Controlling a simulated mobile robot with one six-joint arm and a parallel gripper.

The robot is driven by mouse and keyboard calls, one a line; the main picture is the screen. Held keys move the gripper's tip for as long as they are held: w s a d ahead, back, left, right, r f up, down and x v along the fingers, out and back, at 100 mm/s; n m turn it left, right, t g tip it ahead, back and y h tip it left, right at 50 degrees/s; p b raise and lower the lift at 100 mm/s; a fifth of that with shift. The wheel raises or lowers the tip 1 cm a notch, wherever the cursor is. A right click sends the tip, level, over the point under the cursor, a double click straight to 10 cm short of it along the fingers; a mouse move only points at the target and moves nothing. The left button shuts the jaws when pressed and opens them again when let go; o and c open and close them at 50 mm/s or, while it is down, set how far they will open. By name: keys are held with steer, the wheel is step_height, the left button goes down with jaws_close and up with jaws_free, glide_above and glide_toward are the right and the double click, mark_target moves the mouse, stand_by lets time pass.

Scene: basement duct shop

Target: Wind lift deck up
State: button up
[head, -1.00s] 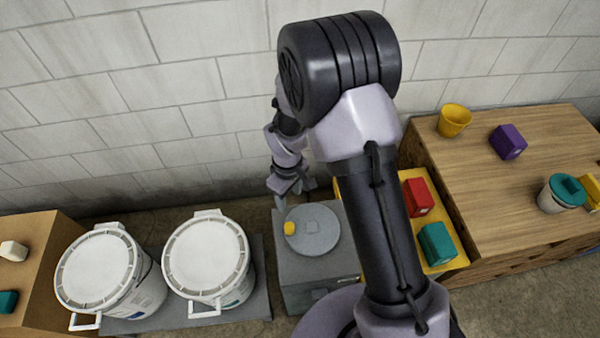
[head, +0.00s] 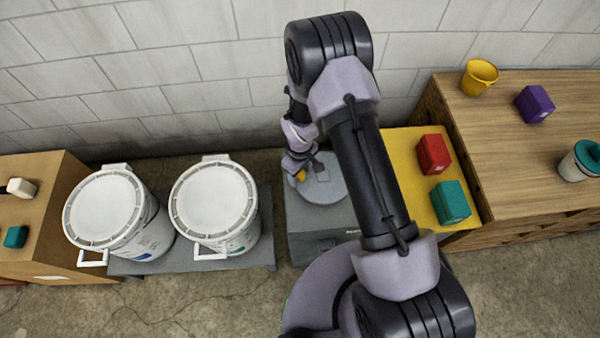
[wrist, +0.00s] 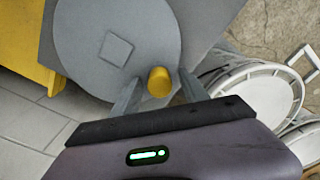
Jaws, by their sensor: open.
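A flat grey round wheel (head: 330,186) lies on top of a grey box (head: 310,222) in the head view. A short yellow knob (head: 301,176) stands near its edge. In the wrist view the wheel (wrist: 85,40) shows a square plate at its middle, and the knob (wrist: 159,82) sits between my fingertips. My gripper (wrist: 160,92) is open, one finger on each side of the knob, with gaps visible. In the head view my gripper (head: 303,166) is at the knob. The yellow deck (head: 408,150) beside the box carries a red box (head: 433,154) and a teal box (head: 450,203).
Two white lidded buckets (head: 213,200) stand on a low grey platform (head: 190,263) to the left. A wooden bench (head: 510,190) at right holds a yellow bucket (head: 479,77), a purple box (head: 535,104) and a teal-lidded container (head: 580,163). A block wall closes the back.

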jaws_close()
stand_by(1.4)
